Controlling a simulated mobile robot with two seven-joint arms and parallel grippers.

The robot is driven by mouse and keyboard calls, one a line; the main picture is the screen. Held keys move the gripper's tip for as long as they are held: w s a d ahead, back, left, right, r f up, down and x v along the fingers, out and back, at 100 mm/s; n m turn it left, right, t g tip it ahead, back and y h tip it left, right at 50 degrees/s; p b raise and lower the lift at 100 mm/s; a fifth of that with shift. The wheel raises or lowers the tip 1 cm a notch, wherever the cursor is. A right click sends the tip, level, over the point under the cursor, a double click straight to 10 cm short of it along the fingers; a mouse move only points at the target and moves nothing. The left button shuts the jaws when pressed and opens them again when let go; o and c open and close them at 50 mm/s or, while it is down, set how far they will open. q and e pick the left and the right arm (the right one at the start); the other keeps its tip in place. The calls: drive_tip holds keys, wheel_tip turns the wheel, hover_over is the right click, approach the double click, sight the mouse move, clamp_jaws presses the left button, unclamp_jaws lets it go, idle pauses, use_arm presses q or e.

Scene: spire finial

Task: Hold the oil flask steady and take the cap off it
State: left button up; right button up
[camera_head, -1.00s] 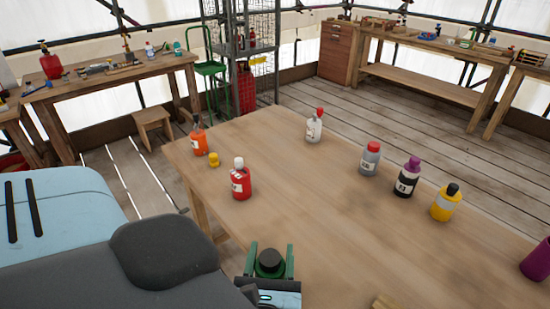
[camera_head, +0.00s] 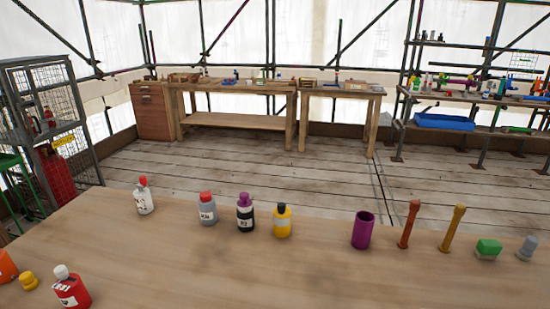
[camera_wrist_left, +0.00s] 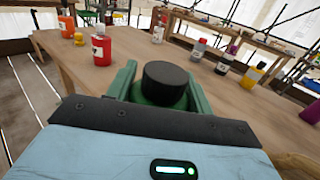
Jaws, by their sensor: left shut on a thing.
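My left gripper (camera_wrist_left: 161,74) is in the left wrist view, shut around a dark green flask (camera_wrist_left: 150,100) with a round black cap (camera_wrist_left: 166,77). The cap sits on top, between the two green fingers. Most of the flask's body is hidden by the gripper, and no label shows, so I cannot read whether it is the oil flask. I cannot tell whether its base touches the table. Neither gripper shows in the head view.
On the wooden table (camera_head: 190,285) stand a red bottle (camera_head: 72,292), a white bottle (camera_head: 145,200), a grey bottle (camera_head: 207,212), a black bottle with purple cap (camera_head: 245,218), a yellow bottle (camera_head: 282,225) and a purple cup (camera_head: 362,230). The table's middle is clear.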

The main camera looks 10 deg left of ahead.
use_arm(q)
drive_tip(key=w+d+r+m+t+h+p, duration=0.3)
drive_tip(key=m+h, duration=0.3)
drive_tip(key=h, duration=0.3)
drive_tip(key=shift+d+r+h+p, duration=0.3)
drive_tip(key=shift+d+r+h, duration=0.1)
drive_tip(key=shift+d+r, duration=0.35)
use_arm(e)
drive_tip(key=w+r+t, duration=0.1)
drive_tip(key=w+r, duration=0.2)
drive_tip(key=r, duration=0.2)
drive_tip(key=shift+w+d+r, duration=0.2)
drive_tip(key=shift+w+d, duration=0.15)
use_arm(q)
drive_tip(key=shift+a, duration=0.1)
drive_tip(key=shift+r, duration=0.1)
